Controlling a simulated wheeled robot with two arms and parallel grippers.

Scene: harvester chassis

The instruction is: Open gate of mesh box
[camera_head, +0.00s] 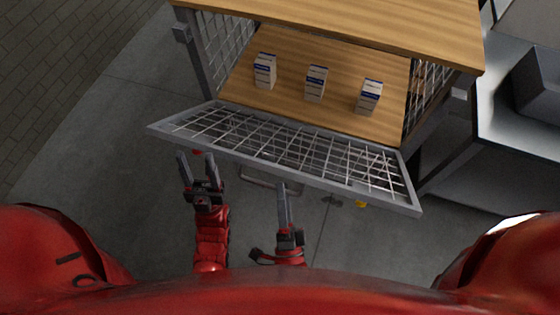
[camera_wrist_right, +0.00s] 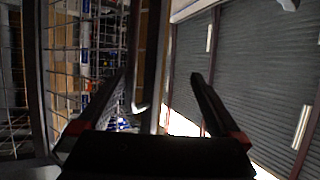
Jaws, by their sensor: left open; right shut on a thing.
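The mesh gate (camera_head: 290,153), a grey frame with wire grid, is tilted down and outward from the lower front of the mesh box (camera_head: 330,25), leaving its front open. A grey handle (camera_head: 262,181) shows below the gate's outer edge. My right gripper (camera_head: 284,190) is at the handle's right end, shut on it; the gate edge partly hides the contact. In the right wrist view its two fingers (camera_wrist_right: 160,85) stand apart, with a grey bar (camera_wrist_right: 148,70) between them. My left gripper (camera_head: 197,158) is open and empty, below the gate's left part.
Several small white-and-blue boxes (camera_head: 316,83) stand on the wooden floor inside the mesh box. Grey chassis surfaces (camera_head: 510,140) lie to the right. The floor at left (camera_head: 90,140) is clear.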

